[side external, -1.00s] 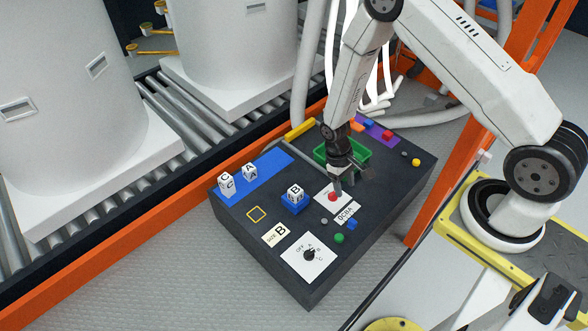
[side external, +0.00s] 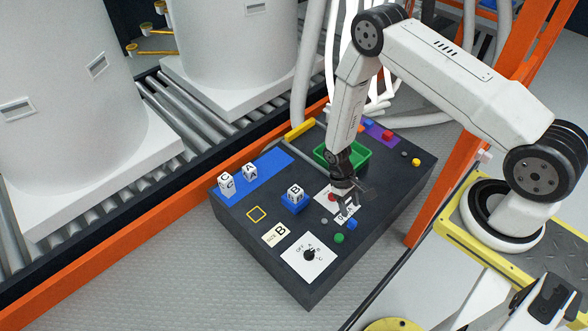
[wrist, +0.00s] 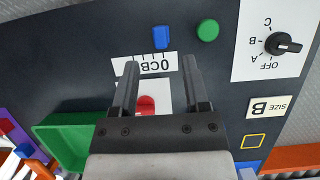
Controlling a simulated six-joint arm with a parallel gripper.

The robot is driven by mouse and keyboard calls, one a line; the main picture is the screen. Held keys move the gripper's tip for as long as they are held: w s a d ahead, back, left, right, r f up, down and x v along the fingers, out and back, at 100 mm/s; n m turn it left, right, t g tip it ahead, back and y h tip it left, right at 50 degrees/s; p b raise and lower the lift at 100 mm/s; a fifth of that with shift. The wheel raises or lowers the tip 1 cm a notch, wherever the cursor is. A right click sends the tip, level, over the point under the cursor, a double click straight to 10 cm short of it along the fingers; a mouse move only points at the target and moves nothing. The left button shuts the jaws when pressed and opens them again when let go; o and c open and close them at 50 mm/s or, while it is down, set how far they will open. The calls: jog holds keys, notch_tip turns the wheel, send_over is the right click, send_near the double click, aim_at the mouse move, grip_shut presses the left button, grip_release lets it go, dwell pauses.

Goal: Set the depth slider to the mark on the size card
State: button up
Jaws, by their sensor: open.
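The size card (side external: 276,234) reads SIZE B; it also shows upside down in the wrist view (wrist: 270,108). A white lettered scale strip (wrist: 144,65) lies on the dark panel, with a small blue block (wrist: 161,37), apparently the depth slider's knob, just beyond its tick edge. The block also shows in the side view (side external: 352,224). I cannot tell exactly which mark it stands at. My gripper (side external: 354,203) is open above the strip. In the wrist view, its fingers (wrist: 160,66) lie either side of the strip's right part, with nothing between them; the block is past the fingertips.
A red button (wrist: 146,105) is under the gripper. A green button (wrist: 208,30) sits beside the blue block. A rotary dial (side external: 309,255), a green bin (side external: 357,160), lettered blocks (side external: 294,192) and a blue mat (side external: 278,160) share the panel.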

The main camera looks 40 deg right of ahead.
aim_at(353, 221)
jog(key=shift+x, duration=2.75)
grip_shut()
